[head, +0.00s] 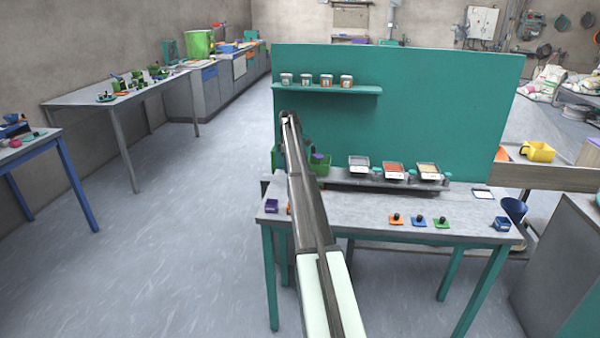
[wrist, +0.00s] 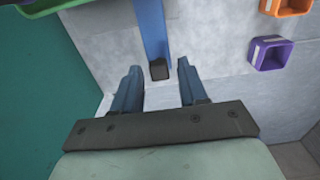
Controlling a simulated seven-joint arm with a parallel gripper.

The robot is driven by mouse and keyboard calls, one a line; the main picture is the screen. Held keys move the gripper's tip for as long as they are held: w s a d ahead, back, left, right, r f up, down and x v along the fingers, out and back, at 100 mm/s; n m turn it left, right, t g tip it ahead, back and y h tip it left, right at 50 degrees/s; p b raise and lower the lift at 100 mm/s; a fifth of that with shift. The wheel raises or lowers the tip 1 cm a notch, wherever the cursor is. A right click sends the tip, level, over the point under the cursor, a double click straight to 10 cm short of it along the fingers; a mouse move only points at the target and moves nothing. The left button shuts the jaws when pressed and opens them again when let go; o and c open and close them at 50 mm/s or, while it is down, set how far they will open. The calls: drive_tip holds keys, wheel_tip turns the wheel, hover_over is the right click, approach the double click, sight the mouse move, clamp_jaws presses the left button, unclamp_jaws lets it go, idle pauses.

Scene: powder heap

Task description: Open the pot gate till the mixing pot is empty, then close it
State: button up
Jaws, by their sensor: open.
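In the wrist view my gripper (wrist: 157,68) is open, with its two blue fingers apart. A blue bar with a dark block at its end (wrist: 158,69) reaches down from the top to the gap between the fingertips. No contact with either finger shows. I cannot tell for sure whether this bar is the pot gate's handle. A green edge (wrist: 42,5) cuts the top left corner. In the head view a green container (head: 322,168), possibly the mixing pot, shows just right of my arm. My arm hides part of that area, and the powder level inside is not visible.
A teal back panel (head: 440,125) stands behind the bench; it also fills the left of the wrist view. A purple bin (wrist: 272,54) and an orange bin (wrist: 287,6) lie to the right there. Several powder trays (head: 393,171) stand on a raised ledge. The bench middle (head: 360,212) is clear.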

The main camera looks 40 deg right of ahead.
drive_tip(key=shift+r, duration=3.75)
